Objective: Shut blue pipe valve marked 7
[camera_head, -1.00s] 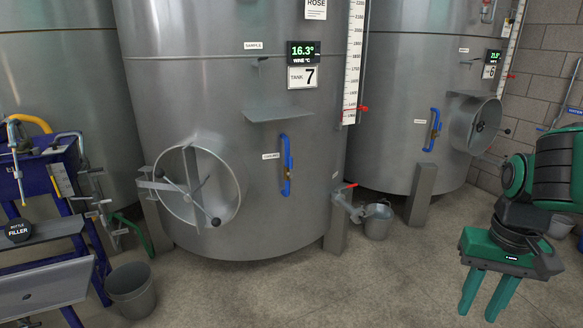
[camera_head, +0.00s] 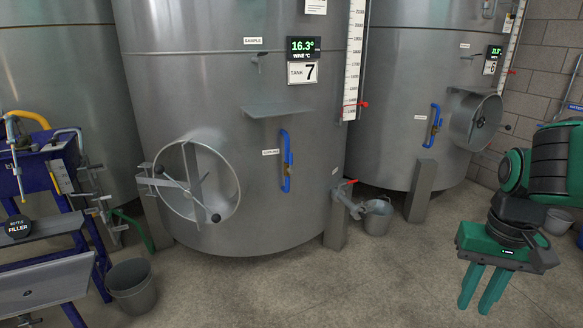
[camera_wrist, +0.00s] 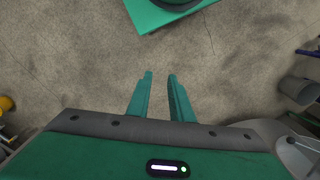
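Tank 7 (camera_head: 225,100) stands in the middle of the head view, with a "TANK 7" plate (camera_head: 302,73) under its temperature display. A blue pipe (camera_head: 286,160) with a brass-coloured valve body runs upright on its front, right of a small label too blurred to read. The position of its valve lever is too small to tell. My gripper (camera_head: 484,288) hangs at the lower right, well apart from the tank and pointing down. In the wrist view my gripper's two green fingers (camera_wrist: 160,78) stand apart with bare floor between them. It is open and empty.
A round manway door (camera_head: 197,182) with a handle juts from tank 7's lower front. A shelf (camera_head: 278,110) sticks out above the blue pipe. A red-handled tap (camera_head: 347,196) and a bucket (camera_head: 377,217) are at right. Bottle filler (camera_head: 45,250) stands left. The floor (camera_head: 300,290) in front is clear.

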